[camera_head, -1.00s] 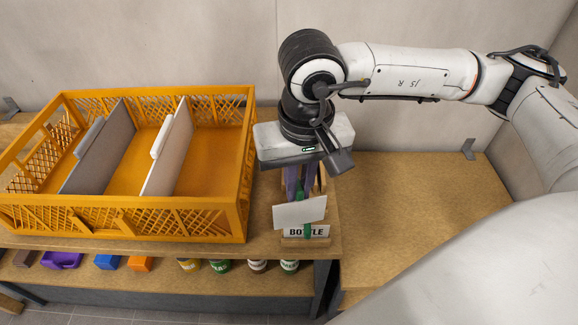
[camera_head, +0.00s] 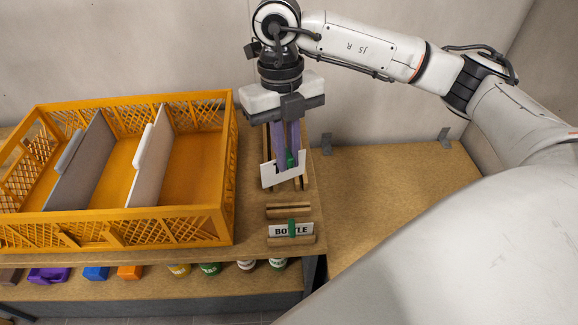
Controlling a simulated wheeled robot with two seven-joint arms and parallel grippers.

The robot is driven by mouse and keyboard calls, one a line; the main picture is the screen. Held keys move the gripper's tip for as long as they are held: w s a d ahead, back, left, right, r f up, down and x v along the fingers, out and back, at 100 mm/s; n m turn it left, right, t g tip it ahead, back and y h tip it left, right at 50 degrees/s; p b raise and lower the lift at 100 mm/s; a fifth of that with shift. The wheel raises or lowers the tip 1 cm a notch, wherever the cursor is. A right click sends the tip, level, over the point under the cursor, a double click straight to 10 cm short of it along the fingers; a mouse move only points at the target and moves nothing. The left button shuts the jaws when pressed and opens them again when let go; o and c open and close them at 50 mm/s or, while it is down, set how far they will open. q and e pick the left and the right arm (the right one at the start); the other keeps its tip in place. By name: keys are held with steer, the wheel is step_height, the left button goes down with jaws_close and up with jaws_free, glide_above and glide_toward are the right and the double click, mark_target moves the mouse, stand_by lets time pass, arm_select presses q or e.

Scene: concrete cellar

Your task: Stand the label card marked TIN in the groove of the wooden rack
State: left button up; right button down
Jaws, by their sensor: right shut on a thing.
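My right gripper (camera_head: 287,158) points down and is shut on a white label card (camera_head: 283,178) with a green tab or clip at its top. The card is slightly tilted. Dark lettering shows at its upper left, mostly hidden by the fingers, so I cannot read the whole word. The wooden rack (camera_head: 289,211) stands below and nearer to me, with an empty-looking groove bar in view. A card marked BOTTLE (camera_head: 279,231) stands upright in its front bar, with a green strip across it. I cannot tell whether the held card touches anything. My left gripper is not in view.
An orange crate (camera_head: 115,228) with two upright divider panels stands left of the rack. Several small coloured containers sit on the lower shelf (camera_head: 190,290). The board (camera_head: 385,185) to the right is clear. The concrete wall is close behind my right arm.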

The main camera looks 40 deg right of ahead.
mark_target(289, 171)
steer(key=f+m, duration=0.1)
steer(key=f+m+b, duration=0.1)
steer(key=f+m, duration=0.1)
steer(key=f+m+b, duration=0.1)
steer(key=f, duration=0.1)
steer(key=shift+w+d+f+y, duration=0.15)
steer(key=shift+d+f+y, duration=0.1)
steer(key=shift+d+y, duration=0.1)
step_height(289, 171, down, 5)
steer(key=b, duration=0.3)
stand_by(1.4)
steer(key=shift+f+b, duration=1.45)
steer(key=shift+f, duration=0.45)
